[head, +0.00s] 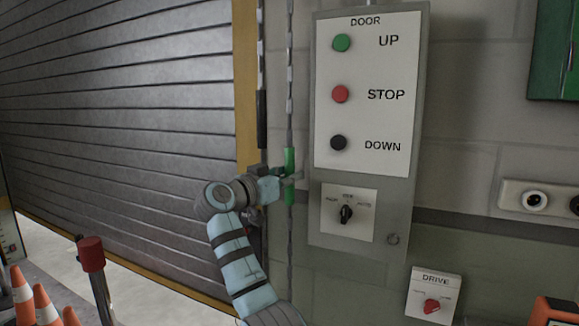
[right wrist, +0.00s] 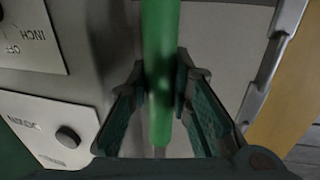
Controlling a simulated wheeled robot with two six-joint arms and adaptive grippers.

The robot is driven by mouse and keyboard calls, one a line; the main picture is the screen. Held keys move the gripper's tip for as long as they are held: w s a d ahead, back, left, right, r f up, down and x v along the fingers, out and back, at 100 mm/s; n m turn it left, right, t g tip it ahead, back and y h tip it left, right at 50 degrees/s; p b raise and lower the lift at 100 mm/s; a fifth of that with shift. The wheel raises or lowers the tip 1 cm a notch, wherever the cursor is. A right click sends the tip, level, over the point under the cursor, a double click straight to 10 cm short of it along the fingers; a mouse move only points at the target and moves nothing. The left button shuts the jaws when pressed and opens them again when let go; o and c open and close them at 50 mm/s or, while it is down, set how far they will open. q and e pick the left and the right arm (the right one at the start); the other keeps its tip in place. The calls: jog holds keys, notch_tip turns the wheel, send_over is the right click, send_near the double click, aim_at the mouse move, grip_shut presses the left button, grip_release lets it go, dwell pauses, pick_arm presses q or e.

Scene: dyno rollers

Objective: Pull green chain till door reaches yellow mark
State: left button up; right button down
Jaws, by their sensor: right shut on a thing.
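The green chain grip (head: 289,160) hangs on a chain beside the control box, and it shows as a green upright bar in the right wrist view (right wrist: 160,35). My right gripper (head: 288,178) is at this green part. In the right wrist view its fingers (right wrist: 160,85) are on either side of the bar, shut on it. The grey slatted door (head: 110,100) fills the left; a bright gap shows under its lower edge. A yellow strip (head: 245,70) runs up the door's right side; I cannot make out a separate mark on it. My left gripper is out of view.
A second chain with a black part (head: 261,118) hangs just left of the green one. The control box (head: 365,100) with door buttons is close on the right. A red-capped post (head: 91,255) and orange cones (head: 46,305) stand at lower left.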

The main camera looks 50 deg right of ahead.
notch_tip(320, 180, down, 9)
jog(key=b, duration=0.4)
jog(key=shift+b, duration=0.35)
jog(key=c, duration=1.4)
grip_release()
jog(key=shift+c, duration=0.2)
jog(key=shift+a, duration=0.1)
send_near(288, 211)
jog(key=shift+a, duration=0.6)
